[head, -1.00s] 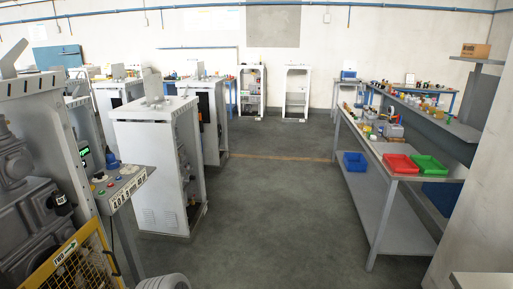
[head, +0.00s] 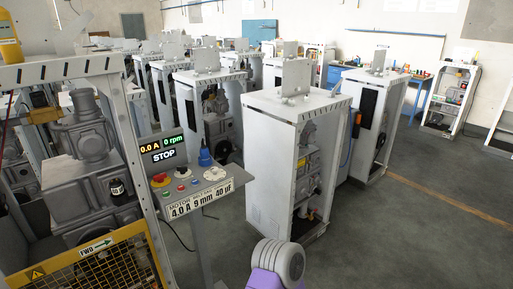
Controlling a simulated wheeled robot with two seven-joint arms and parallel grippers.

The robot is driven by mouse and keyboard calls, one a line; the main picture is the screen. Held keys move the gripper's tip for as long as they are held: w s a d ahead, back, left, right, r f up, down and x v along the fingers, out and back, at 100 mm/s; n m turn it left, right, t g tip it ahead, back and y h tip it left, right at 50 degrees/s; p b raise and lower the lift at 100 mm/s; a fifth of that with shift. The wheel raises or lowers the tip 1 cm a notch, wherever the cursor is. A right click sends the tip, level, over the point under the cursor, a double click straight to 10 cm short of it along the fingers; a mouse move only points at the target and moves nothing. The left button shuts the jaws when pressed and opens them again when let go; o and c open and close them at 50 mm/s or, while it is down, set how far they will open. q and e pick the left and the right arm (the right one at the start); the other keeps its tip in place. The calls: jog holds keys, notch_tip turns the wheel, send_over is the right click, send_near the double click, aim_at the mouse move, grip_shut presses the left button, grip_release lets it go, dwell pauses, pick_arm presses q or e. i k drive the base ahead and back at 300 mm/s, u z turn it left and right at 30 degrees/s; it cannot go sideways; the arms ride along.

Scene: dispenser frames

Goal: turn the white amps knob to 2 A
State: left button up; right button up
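A grey control panel (head: 194,192) stands at left centre beside a machine frame. Its display (head: 163,148) reads 0.0 A, 0 rpm and STOP. A label (head: 199,199) on its front edge reads 4.0 A 9 mm 40 uF. On top are small red and green buttons, a red stop button on yellow (head: 159,180), and a blue plug-like part (head: 205,157). A pale round part (head: 214,174) at the panel's right may be the white amps knob, but it is too small to be sure. A purple and grey part of my arm shows at the bottom. Neither gripper is in view.
The machine frame (head: 110,66) at left has a yellow mesh guard (head: 95,262) marked FWD. A white cabinet (head: 270,155) stands right of the panel, with several more behind. Open grey floor (head: 405,235) lies to the right.

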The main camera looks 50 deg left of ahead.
aim_at(214, 169)
jog(key=u, duration=0.9)
jog(key=i, duration=1.15)
jog(key=u, duration=1.25)
